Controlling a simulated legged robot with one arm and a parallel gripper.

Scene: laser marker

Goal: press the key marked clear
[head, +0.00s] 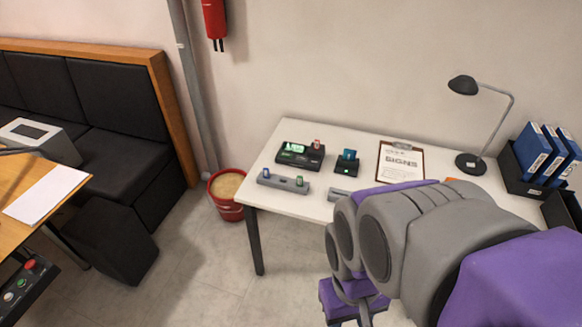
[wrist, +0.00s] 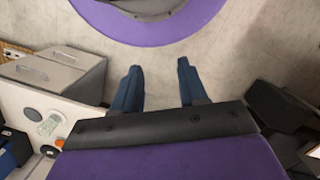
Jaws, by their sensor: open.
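No key marked clear can be read in either view. A black device (head: 301,154) with a lit green screen sits on the left part of the white desk; its keys are too small to read.
The white desk (head: 330,207) also bears a grey bar (head: 283,181) with coloured knobs, a small black holder (head: 347,162), a clipboard (head: 401,162), a lamp (head: 470,162) and blue binders (head: 550,157). A red bucket (head: 225,207) stands beside it. A button panel (head: 25,290) is at lower left.

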